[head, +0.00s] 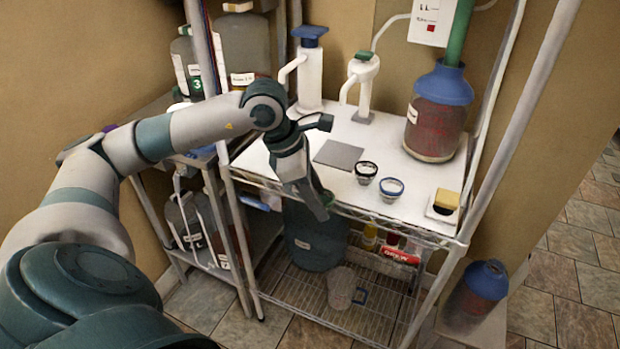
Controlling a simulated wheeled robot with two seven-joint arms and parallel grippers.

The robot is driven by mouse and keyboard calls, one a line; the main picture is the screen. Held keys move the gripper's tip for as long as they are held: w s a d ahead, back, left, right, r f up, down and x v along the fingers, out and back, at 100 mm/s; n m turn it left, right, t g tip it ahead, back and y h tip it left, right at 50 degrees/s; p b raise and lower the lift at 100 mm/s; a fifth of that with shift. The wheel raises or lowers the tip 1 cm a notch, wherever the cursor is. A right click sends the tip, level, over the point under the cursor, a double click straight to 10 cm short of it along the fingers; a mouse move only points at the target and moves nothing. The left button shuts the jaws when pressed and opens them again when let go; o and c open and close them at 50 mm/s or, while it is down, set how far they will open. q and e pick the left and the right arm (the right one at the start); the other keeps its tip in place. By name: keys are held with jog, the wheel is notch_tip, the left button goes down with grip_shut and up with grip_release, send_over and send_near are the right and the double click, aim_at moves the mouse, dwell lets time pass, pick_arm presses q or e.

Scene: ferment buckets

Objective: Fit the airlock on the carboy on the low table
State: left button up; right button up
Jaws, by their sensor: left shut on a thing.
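My left gripper (318,205) points down in front of the white table's front edge, above the lower wire shelf. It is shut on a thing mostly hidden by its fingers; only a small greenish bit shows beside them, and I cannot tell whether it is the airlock. A dark red carboy (466,306) with a blue top (487,279) stands on a low table (484,335) at the lower right, well apart from the gripper. My right gripper is not in view.
The white table (400,178) holds a larger blue-topped carboy (437,112), white pump bottles (310,75), two small dark-rimmed cups (391,189) and a grey mat (338,155). A metal post (520,125) rises near the low table. A dark jug (315,240) stands on the lower shelf.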

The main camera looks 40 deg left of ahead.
pick_arm(q)
jog(key=s+d+f+m+g+y, duration=0.1)
jog(key=s+d+f+m+g, duration=0.2)
jog(key=m, duration=1)
jog(key=s+d+f+m+g+y, duration=0.2)
jog(key=s+d+f+m+g, duration=0.2)
jog(key=d+f+m, duration=0.6)
notch_tip(320, 180, down, 4)
jog(key=m, duration=0.3)
jog(key=shift+g+y, duration=0.3)
jog(key=shift+s+a+f, duration=0.1)
jog(key=shift+s, duration=0.05)
